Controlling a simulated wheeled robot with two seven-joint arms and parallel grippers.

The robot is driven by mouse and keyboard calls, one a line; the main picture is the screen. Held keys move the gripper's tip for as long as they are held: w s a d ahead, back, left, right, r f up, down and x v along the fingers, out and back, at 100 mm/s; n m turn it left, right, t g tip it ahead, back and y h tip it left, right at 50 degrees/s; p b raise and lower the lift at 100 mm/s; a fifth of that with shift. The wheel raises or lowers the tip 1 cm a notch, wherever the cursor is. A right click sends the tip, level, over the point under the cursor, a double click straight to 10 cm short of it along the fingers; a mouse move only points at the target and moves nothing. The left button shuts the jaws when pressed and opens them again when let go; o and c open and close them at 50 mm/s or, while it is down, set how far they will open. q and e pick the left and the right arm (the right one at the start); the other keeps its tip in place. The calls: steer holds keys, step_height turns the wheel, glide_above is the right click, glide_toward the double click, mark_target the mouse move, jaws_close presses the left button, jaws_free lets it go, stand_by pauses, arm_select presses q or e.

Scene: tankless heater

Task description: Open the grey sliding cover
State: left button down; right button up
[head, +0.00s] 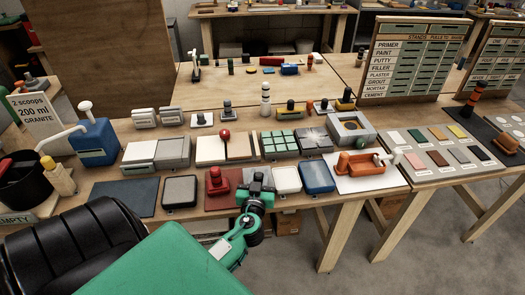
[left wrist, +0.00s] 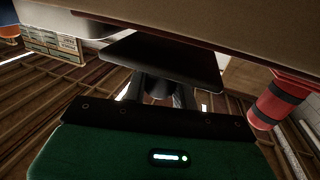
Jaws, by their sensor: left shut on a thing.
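A low box in the middle row at left has a pale left part and a grey sliding cover (head: 174,151) on its right part; it looks closed over that side. My left gripper (head: 257,184) is at the front edge of the table, well right of and nearer than that box. Whether this piece belongs to a cover cannot be told. My right gripper is not in view.
A red-handled block (head: 217,182) stands just left of my left gripper, and a white box (head: 286,179) and a blue box (head: 318,176) just right. A dark grey box (head: 179,190) lies further left. A blue pump jug (head: 94,142) stands at far left.

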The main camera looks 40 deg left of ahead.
arm_select(q)
steer(key=c, duration=1.1)
jaws_free()
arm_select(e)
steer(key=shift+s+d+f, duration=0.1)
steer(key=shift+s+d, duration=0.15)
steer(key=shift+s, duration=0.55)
arm_select(q)
steer(key=shift+s+d+f, duration=0.15)
steer(key=shift+s+d, duration=0.15)
steer(key=shift+s, duration=0.1)
steer(key=b+v, duration=0.1)
steer(key=v, duration=0.2)
steer(key=shift+f+b, duration=0.15)
steer(key=shift+b, duration=0.25)
steer(key=b+v, duration=0.1)
steer(key=v, duration=0.2)
steer(key=b+v, duration=0.1)
steer(key=v, duration=0.2)
steer(key=b+v, duration=0.1)
steer(key=v, duration=0.3)
steer(key=shift+a+r, duration=0.1)
steer(key=shift+r, duration=0.25)
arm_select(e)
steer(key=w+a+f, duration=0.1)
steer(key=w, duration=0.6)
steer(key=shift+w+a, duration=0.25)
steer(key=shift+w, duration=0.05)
